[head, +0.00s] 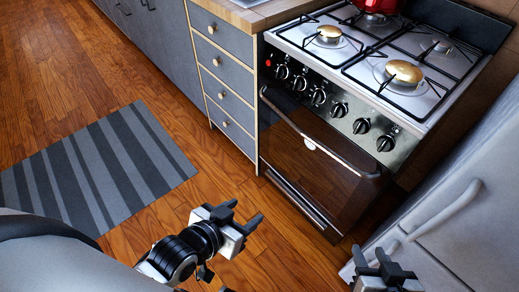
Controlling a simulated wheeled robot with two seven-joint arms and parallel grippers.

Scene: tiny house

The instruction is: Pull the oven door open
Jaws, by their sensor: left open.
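The oven (318,130) stands in the upper right, below a gas hob. Its dark glass door (300,170) looks shut. A long bar handle (335,160) crosses the top of the door, under the row of knobs. My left gripper (244,210) is open and empty over the wooden floor, in front of the door and apart from the handle. My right gripper (370,256) is at the bottom right, near the fridge. Its two fingers stand apart with nothing between them. Neither gripper touches the oven.
Grey drawers (222,85) with round knobs adjoin the oven on the left. A white fridge (455,215) with a curved handle stands close on the right. A striped grey rug (98,170) lies on the left. The wooden floor before the oven is clear.

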